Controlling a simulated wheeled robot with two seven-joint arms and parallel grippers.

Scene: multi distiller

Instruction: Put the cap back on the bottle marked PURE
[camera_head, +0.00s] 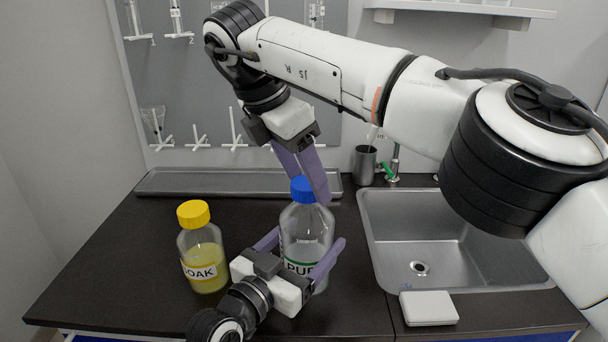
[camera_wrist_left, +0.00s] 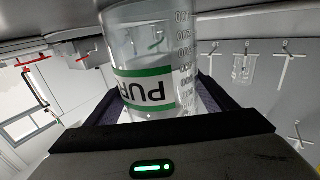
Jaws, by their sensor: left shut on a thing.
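The bottle marked PURE (camera_head: 318,228) is clear and stands upright on the dark counter, with a green-edged label. My left gripper (camera_head: 298,256) is shut around its body, one purple finger on each side. The left wrist view shows the bottle (camera_wrist_left: 150,50) between the fingers, its label upside down. A blue cap (camera_head: 302,189) is at the bottle's mouth; I cannot tell whether it is seated. My right gripper (camera_head: 312,186) reaches down from above, with its purple fingertips at the cap. The cap partly hides them, so I cannot tell whether they grip it.
A bottle marked SOAK (camera_head: 203,258) with yellow liquid and a yellow cap stands to the left. A sink (camera_head: 375,235) is at the right, with a white box (camera_head: 428,308) at its front edge. A grey tray (camera_head: 215,182) and a metal cup (camera_head: 364,165) are at the back.

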